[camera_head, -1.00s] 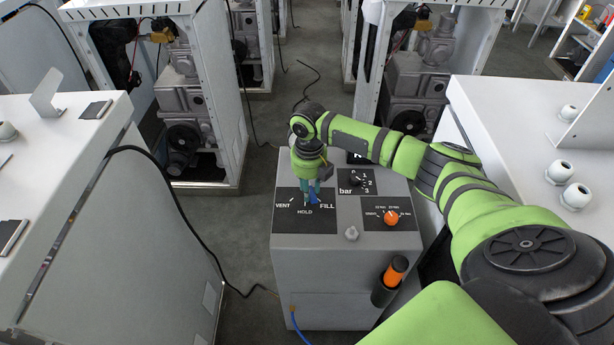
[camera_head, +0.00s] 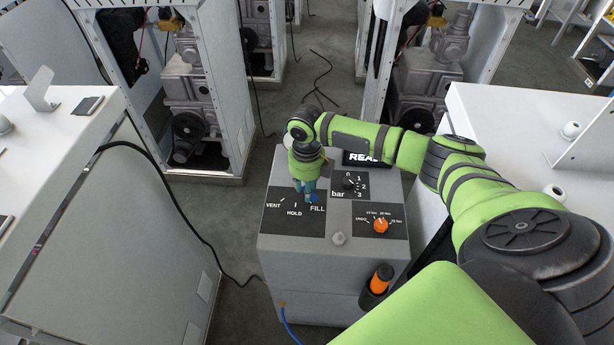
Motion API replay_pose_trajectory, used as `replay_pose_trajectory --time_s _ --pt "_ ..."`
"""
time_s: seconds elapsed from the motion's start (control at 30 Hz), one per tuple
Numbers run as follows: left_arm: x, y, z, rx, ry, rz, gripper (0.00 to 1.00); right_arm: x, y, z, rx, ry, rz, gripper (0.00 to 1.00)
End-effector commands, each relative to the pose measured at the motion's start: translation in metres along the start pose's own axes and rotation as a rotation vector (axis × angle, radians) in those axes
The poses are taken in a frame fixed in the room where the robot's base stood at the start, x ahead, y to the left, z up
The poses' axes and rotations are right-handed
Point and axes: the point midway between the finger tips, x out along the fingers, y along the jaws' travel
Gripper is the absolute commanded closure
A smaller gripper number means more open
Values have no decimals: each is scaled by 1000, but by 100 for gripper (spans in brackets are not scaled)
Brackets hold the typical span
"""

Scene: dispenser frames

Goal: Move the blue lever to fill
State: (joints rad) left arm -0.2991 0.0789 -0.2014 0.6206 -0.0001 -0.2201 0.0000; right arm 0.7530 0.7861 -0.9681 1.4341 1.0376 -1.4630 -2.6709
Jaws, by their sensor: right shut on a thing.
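The grey dispenser box (camera_head: 300,256) stands in the middle of the head view. Its black label plate (camera_head: 285,226) carries the words VENT, HOLD and FILL. The blue lever (camera_head: 313,197) shows just above the word FILL, partly hidden by my gripper. My right gripper (camera_head: 308,191) points down from above and is shut on the blue lever. My left gripper is not in view.
The box top also carries a pressure knob (camera_head: 349,183) marked bar and an orange timer knob (camera_head: 380,226). An orange-topped holder (camera_head: 381,279) is on the box front. White cabinets (camera_head: 60,190) flank the aisle. A black cable (camera_head: 175,195) hangs at left.

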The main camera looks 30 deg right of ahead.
Motion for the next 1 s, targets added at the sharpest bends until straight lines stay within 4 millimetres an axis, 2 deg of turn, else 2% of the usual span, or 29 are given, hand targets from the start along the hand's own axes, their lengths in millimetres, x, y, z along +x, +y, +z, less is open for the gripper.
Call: replay_pose_trajectory --time_s 0.2,0.23,0.27,0.67,0.77,1.0 --pt "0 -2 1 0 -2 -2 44 1 0 -1 -6 2 -3 100" --pt "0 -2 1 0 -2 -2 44 1 0 -1 -6 2 -3 58" --pt "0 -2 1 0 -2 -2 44 1 0 -1 -6 2 -3 46" --pt "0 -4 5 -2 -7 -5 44 -4 0 0 -2 -1 -1 46" --pt "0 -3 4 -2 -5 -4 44 -15 0 1 -2 -2 0 46" --pt "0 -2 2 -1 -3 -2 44 -65 -1 1 -4 -5 -2 46"
